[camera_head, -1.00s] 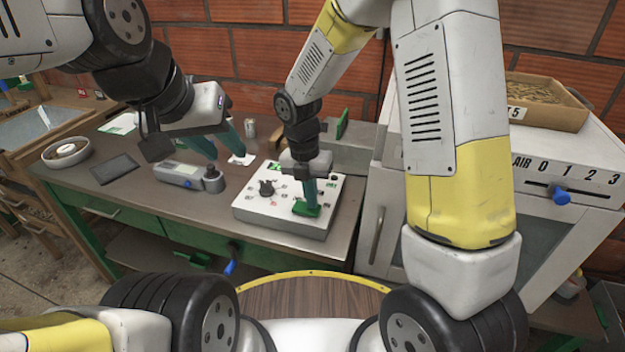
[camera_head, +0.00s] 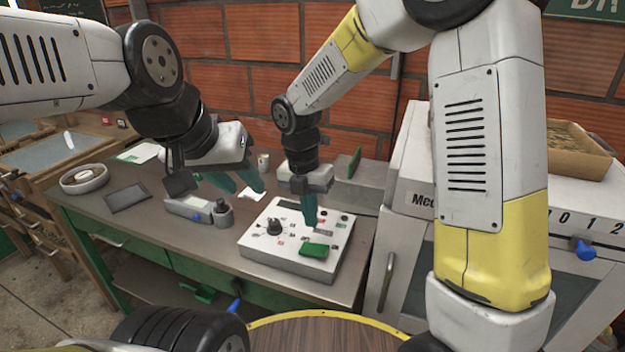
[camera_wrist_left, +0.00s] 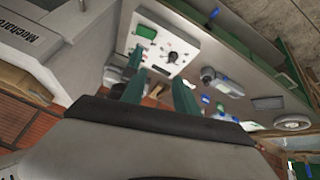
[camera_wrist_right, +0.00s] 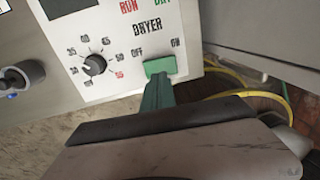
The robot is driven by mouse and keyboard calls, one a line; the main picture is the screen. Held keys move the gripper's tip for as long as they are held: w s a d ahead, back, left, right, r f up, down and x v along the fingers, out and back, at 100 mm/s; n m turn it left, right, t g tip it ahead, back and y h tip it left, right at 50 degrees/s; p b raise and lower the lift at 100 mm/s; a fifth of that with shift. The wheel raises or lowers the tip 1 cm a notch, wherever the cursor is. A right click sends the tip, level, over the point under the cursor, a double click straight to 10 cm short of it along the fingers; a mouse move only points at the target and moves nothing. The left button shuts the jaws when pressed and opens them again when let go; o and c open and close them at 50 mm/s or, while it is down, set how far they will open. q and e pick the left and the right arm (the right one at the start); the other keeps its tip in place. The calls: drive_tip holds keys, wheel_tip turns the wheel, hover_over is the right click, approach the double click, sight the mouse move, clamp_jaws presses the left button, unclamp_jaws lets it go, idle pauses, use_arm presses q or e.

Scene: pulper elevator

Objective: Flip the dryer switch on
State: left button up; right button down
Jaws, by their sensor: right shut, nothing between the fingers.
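The white control box (camera_head: 290,262) sits on the bench with a black dial (camera_head: 274,226) and a green dryer switch (camera_head: 314,250) at its front right. The right wrist view shows the green switch (camera_wrist_right: 160,66) under the word DRYER, between the OFF and ON labels; its tilt is hard to tell. My right gripper (camera_head: 311,223) is shut and empty, pointing down over the panel behind the switch. In the right wrist view its fingers (camera_wrist_right: 157,88) overlap the switch's lower edge; contact is unclear. My left gripper (camera_head: 248,187) is open and empty, above the bench left of the box.
A grey handheld device (camera_head: 193,207), a dark flat pad (camera_head: 126,197) and a round bowl (camera_head: 85,178) lie on the bench to the left. A white machine (camera_head: 405,220) stands close on the right. Bare bench top lies in front of the device.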

wheel_tip(320, 180, up, 8)
drive_tip(key=a, duration=0.1)
drive_tip(key=shift+w+a+f, duration=0.15)
drive_tip(key=shift+a+f, duration=0.05)
drive_tip(key=shift+f, duration=0.05)
